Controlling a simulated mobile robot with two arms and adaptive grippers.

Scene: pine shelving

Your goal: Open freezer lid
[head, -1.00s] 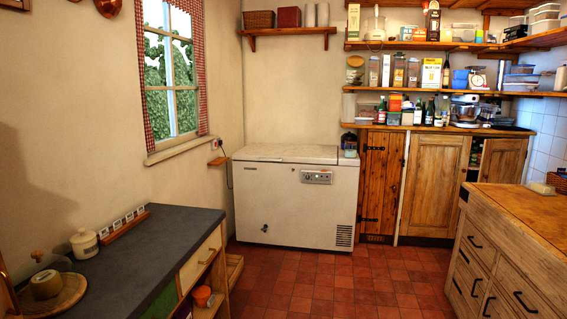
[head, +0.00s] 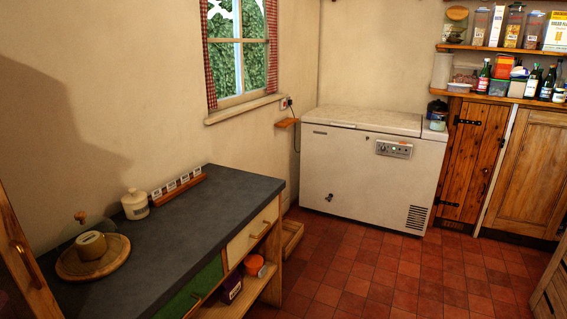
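A white chest freezer (head: 372,175) stands against the back wall, right of centre in the head view. Its lid (head: 365,119) is shut, lying flat on the body. A control panel (head: 394,149) is on the upper front. A dark-lidded jar (head: 437,112) and a small pale tub (head: 437,125) stand at its right end; I cannot tell whether they rest on the lid or beside it. Neither of my grippers shows in the head view. The freezer is across the floor, well out from me.
A dark-topped counter (head: 190,220) runs along the left, holding a white lidded pot (head: 135,204) and a round wooden tray (head: 76,268). A low wooden crate (head: 291,238) sits beyond it. Red tiled floor (head: 375,270) is clear before the freezer. Wooden cupboards (head: 525,170) stand at right.

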